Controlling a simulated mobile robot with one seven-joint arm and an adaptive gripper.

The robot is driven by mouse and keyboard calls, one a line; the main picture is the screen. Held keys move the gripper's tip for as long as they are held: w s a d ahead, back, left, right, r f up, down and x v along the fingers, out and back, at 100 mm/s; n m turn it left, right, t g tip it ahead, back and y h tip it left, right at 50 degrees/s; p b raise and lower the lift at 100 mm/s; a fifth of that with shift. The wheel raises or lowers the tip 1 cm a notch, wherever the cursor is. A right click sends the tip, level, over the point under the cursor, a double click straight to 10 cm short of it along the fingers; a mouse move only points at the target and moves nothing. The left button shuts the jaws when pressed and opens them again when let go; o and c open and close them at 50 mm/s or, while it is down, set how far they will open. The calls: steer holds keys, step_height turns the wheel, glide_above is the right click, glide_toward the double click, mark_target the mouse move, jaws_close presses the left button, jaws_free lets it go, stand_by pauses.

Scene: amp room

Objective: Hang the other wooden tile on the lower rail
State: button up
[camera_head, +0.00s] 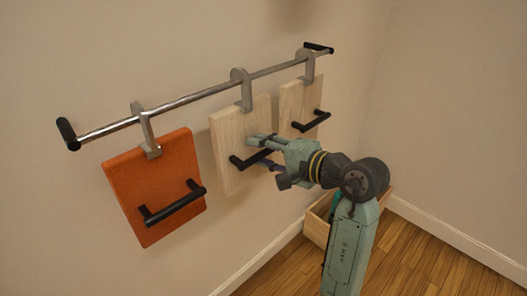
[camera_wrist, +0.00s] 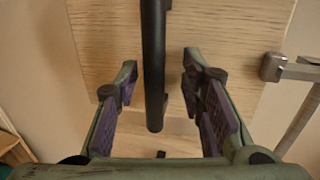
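Two pale wooden tiles hang by grey hooks from a metal rail (camera_head: 190,98) on the wall. The middle wooden tile (camera_head: 228,130) has a black bar handle (camera_head: 238,162); the right wooden tile (camera_head: 292,98) has one too. My gripper (camera_head: 262,151) is at the middle tile's handle. In the wrist view, my open gripper (camera_wrist: 158,85) has one finger on each side of the black handle (camera_wrist: 153,60), with gaps on both sides. The wooden tile (camera_wrist: 220,50) lies behind it, its hook (camera_wrist: 275,68) at the right. Only one rail shows.
An orange tile (camera_head: 140,180) with a black handle hangs at the rail's left end. A wooden box (camera_head: 317,228) stands on the floor by the wall, partly hidden by my arm. Wooden floor (camera_head: 440,260) is clear at the right.

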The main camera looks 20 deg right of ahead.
steer(key=v, duration=1.2)
steer(key=shift+d+f, duration=0.1)
